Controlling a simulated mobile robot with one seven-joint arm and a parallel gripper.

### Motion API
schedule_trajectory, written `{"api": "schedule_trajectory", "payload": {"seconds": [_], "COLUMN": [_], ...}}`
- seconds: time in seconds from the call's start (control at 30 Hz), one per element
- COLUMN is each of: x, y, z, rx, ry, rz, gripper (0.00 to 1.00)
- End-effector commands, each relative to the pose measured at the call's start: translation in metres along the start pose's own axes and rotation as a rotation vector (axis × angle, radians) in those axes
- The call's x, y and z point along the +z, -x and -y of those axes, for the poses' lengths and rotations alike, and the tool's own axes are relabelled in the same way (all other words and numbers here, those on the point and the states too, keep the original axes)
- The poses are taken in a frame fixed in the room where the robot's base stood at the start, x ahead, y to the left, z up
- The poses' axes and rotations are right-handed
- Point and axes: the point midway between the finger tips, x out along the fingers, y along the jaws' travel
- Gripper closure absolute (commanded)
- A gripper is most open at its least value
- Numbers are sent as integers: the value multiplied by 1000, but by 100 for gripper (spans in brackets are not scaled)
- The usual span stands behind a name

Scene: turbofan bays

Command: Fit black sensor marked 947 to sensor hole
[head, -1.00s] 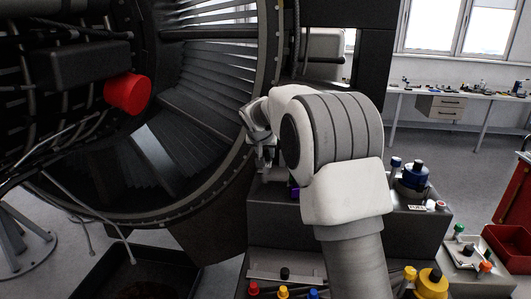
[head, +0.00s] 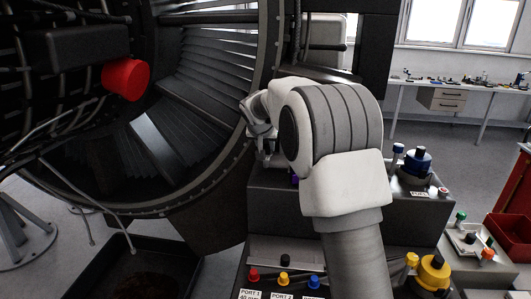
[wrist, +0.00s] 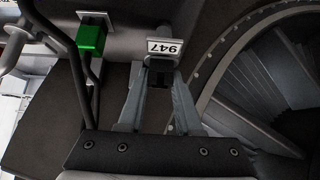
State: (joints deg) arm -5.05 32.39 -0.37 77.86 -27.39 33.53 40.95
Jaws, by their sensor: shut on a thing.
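My gripper (wrist: 160,105) points away from the wrist camera and is shut on a small dark piece, the black sensor (wrist: 163,80), between its fingers. A white tag reading 947 (wrist: 165,47), upside down in the wrist view, shows at the fingertips. In the head view my gripper (head: 263,140) is beside the right rim of the large round engine casing (head: 262,95), above the grey stepped stand. The sensor is too small and too covered to make out there. I cannot pick out the sensor hole in either view.
A green block (wrist: 91,40) and dark pipes stand left of the fingers in the wrist view. A red cylinder (head: 126,80) sits in the engine. The stepped stand (head: 425,212) carries blue and yellow parts and coloured knobs. A black tray (head: 190,250) lies below.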

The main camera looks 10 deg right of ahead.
Motion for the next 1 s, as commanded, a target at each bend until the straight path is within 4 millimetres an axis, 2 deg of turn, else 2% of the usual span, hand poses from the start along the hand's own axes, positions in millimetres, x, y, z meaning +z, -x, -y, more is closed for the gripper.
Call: {"api": "schedule_trajectory", "payload": {"seconds": [1.0], "x": [5], "y": [-6], "z": [0], "rx": [0], "ry": [-1], "rz": [-1], "gripper": [100]}}
